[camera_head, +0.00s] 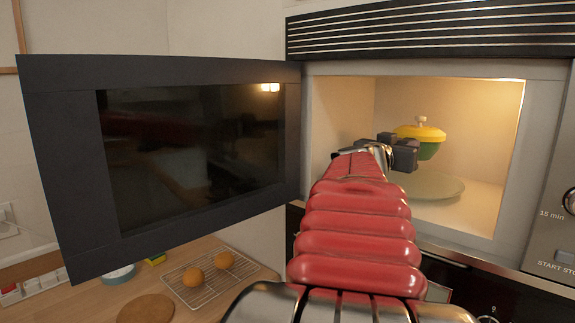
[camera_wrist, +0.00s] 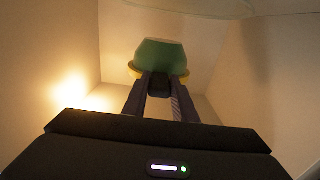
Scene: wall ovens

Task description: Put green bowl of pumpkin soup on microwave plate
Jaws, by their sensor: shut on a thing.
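The green bowl (camera_head: 429,151) has a yellow lid (camera_head: 420,133) with a pale knob and is inside the lit microwave. My gripper (camera_head: 410,154) reaches in through the open front and is shut on the bowl. The round microwave plate (camera_head: 432,188) lies on the cavity floor, and the bowl is held above it with a gap between. In the wrist view, which looks upside down, the green bowl (camera_wrist: 160,54) is between my two fingers (camera_wrist: 160,88). The plate (camera_wrist: 190,8) shows at the top edge there. The soup is hidden.
The dark microwave door (camera_head: 60,160) stands wide open to the left. The cavity's walls are close around my gripper. A control panel (camera_head: 556,215) is at the right. Below left, a counter holds a wire rack (camera_head: 185,275) with two orange round things and a round board (camera_head: 146,308).

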